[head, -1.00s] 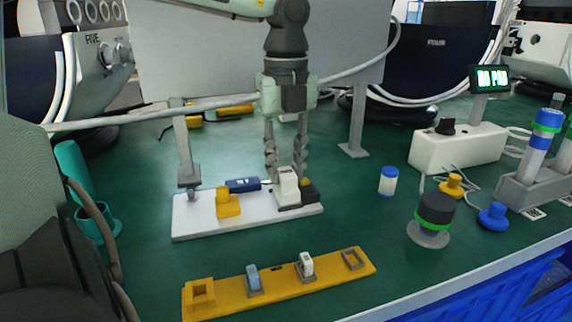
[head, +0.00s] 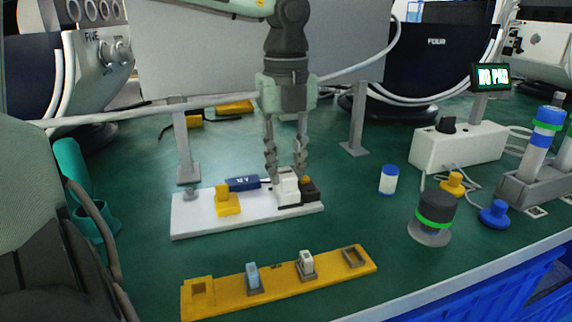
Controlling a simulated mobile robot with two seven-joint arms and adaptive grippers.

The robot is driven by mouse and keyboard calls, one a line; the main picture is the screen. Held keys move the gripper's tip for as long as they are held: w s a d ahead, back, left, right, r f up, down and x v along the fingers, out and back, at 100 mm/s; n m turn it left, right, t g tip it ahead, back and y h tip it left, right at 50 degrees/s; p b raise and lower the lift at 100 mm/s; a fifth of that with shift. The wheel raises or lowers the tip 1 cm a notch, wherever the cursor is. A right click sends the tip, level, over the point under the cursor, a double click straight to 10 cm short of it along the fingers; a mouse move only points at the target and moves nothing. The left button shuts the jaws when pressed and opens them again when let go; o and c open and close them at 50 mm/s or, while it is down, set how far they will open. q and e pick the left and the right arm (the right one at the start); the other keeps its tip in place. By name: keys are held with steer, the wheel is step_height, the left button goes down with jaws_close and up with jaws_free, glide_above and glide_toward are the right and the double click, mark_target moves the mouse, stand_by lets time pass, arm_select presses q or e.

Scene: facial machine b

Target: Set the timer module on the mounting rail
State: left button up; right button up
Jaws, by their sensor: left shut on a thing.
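My left gripper (head: 286,172) points straight down over the right part of a white base plate (head: 190,222). It is shut on a white block-shaped module (head: 288,187), which looks like the timer module. The module is upright, at a dark mount (head: 294,206) on the plate, beside a black block (head: 310,191). Whether it is fully seated cannot be told. A yellow block (head: 228,204) and a dark blue piece (head: 243,183) are to its left. No part is clearly marked as the mounting rail. My right gripper is not in view.
In front lies a yellow strip (head: 278,284) with sockets, holding a blue piece (head: 252,274) and a white piece (head: 306,262). A blue-capped jar (head: 388,180) and a black-green knob (head: 435,212) stand right. A grey panel on legs (head: 358,118) stands behind. Green table is clear between plate and strip.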

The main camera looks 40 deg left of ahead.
mark_target(286, 172)
arm_select(q)
steer(key=o, duration=1)
steer(key=shift+o, duration=0.2)
step_height(286, 172, up, 12)
